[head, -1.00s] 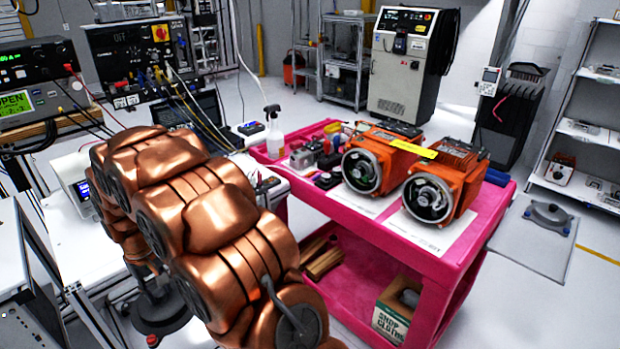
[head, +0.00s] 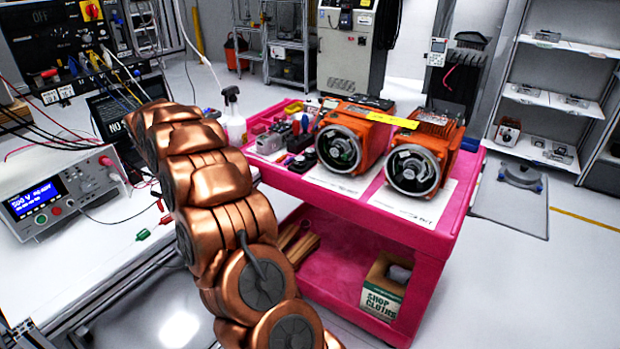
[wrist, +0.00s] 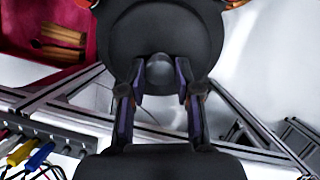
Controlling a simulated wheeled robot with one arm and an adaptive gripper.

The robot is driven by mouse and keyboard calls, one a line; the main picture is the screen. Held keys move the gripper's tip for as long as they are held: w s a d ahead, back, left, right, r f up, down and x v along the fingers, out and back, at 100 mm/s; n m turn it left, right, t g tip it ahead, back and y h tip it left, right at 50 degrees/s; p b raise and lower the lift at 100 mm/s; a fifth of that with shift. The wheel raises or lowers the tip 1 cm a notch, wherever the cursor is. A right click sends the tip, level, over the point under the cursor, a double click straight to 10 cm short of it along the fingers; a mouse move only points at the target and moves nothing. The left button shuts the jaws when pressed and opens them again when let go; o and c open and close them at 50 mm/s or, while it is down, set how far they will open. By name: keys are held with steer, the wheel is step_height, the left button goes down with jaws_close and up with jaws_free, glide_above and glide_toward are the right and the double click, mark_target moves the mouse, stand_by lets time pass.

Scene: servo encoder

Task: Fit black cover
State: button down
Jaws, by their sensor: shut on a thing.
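In the wrist view my gripper (wrist: 160,82) is shut on the black cover (wrist: 160,35), a round dark disc, by a small grey knob at its middle. The cover fills the top of that view, and its upper edge is cut off. Two orange servo motors, the left one (head: 374,139) and the right one (head: 435,150), stand on the pink cart. Their round ends face me uncovered, with wiring showing inside the silver rims. My gripper and the cover do not show in the head view, where my copper arm reaches up at the left of the cart.
The pink cart (head: 405,236) carries white sheets under the motors, a spray bottle (head: 233,117) and small parts at its left. A box of shop cloths (head: 383,287) sits on its lower shelf. A bench with a power supply (head: 62,190) stands left of my arm.

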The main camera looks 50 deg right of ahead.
steer(key=s+d+r+n+t+h+b, duration=0.1)
steer(key=s+d+n+h+b, duration=0.2)
steer(key=d, duration=0.9)
steer(key=s+d+r+n+t+h+b, duration=0.2)
steer(key=d+n+h+b, duration=0.3)
steer(key=d, duration=0.8)
steer(key=s+d+r+n+t+h+b, duration=0.1)
steer(key=s+d+n+h+b, duration=0.3)
steer(key=d, duration=0.9)
steer(key=n+h, duration=0.2)
steer(key=h, duration=0.2)
steer(key=shift+s+r+h+b, duration=0.25)
steer(key=shift+s+h+b, duration=0.05)
steer(key=shift+s, duration=0.1)
steer(key=shift+d+p, duration=0.35)
steer(key=shift+d, duration=0.15)
stand_by(0.7)
steer(key=c, duration=0.7)
jaws_free()
